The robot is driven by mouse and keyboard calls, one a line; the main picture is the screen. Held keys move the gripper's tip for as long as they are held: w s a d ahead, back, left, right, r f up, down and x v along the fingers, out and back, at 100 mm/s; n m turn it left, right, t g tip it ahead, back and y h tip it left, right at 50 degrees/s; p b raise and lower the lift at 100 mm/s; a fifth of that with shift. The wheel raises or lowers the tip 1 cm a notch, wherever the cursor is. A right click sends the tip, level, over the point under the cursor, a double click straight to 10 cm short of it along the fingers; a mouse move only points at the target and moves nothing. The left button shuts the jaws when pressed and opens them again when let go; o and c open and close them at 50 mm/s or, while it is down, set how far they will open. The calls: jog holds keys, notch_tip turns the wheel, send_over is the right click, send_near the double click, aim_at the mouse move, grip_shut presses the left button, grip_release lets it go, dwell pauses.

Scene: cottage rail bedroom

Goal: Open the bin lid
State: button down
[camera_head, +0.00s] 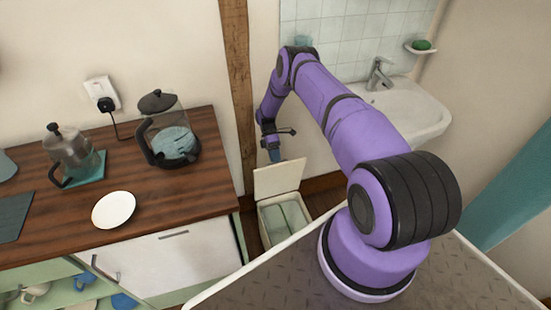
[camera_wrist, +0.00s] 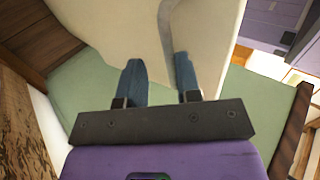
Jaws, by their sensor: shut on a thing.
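The bin (camera_head: 287,222) is a cream box on the floor between the counter and my base. Its cream lid (camera_head: 278,179) stands raised at the back, and the pale inside of the bin shows. The lid (camera_wrist: 115,30) fills the upper middle of the wrist view, with a curved grey strip along it. My gripper (camera_head: 274,155) is at the lid's upper edge. In the wrist view its two blue fingers (camera_wrist: 160,72) are on the lid, with the strip's lower end between them. The exact contact is partly hidden.
A wooden counter (camera_head: 75,235) with a coffee pot (camera_head: 172,140), a glass press and a white plate (camera_head: 113,210) stands left of the bin. A wooden post (camera_head: 238,80) rises behind. A white sink (camera_head: 405,108) is on the wall at right.

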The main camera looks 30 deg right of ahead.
jog(key=shift+s+f, duration=0.1)
jog(key=shift+f, duration=0.55)
jog(key=c, duration=1.1)
grip_release()
jog(key=shift+f, duration=0.1)
jog(key=shift+c, duration=0.3)
jog(key=shift+r, duration=0.7)
jog(key=shift+c, duration=0.2)
jog(key=s+a+r, duration=0.2)
jog(key=s, duration=0.5)
jog(key=s+a+r, duration=0.2)
jog(key=s, duration=0.6)
jog(key=shift+a, duration=0.2)
